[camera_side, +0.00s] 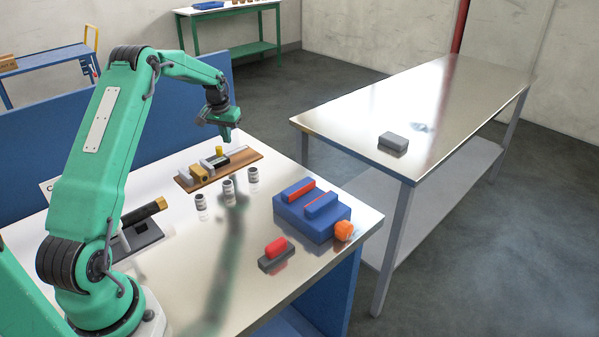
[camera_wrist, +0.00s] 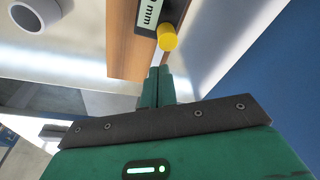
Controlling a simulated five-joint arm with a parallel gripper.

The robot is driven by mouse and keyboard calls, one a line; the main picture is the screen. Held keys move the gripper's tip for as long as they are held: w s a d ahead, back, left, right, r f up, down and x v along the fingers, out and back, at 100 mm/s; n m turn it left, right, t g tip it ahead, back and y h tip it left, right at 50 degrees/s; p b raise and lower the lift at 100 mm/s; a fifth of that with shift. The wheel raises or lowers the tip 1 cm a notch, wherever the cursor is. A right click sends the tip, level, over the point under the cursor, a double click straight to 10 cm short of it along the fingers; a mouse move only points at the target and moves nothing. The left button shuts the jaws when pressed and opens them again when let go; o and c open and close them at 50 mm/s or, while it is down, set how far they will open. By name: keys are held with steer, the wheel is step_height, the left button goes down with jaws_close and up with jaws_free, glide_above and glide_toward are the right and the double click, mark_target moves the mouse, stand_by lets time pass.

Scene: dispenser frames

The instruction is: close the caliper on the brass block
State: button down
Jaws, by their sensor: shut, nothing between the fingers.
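The caliper (camera_side: 217,164) lies on a wooden board (camera_side: 247,157) at the back of the metal-topped bench. Its grey jaws are toward the left end, with the brass block (camera_side: 199,173) beside them; I cannot tell whether there is a gap. A yellow knob (camera_side: 218,150) stands up from the caliper's slider. In the wrist view, the knob (camera_wrist: 167,37) sits beside the display marked "mm" (camera_wrist: 150,17). My gripper (camera_wrist: 160,72) is shut and empty, its fingertips apart from the knob in the picture. In the side view it hangs above the board's right part.
Several small white cylinders (camera_side: 228,190) stand in front of the board. A blue block with red and blue bars (camera_side: 312,212) and an orange knob (camera_side: 343,231) are at the right edge. A grey block with a red top (camera_side: 276,254) is in front. A dark cylinder (camera_side: 143,211) lies left.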

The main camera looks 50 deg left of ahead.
mark_target(221, 147)
steer(key=shift+f, duration=0.3)
steer(key=shift+f, duration=0.7)
steer(key=shift+f, duration=0.35)
steer(key=shift+f, duration=0.35)
steer(key=shift+f, duration=0.15)
steer(key=shift+s, duration=1.9)
stand_by(1.4)
steer(key=shift+w, duration=0.25)
steer(key=shift+w, duration=0.4)
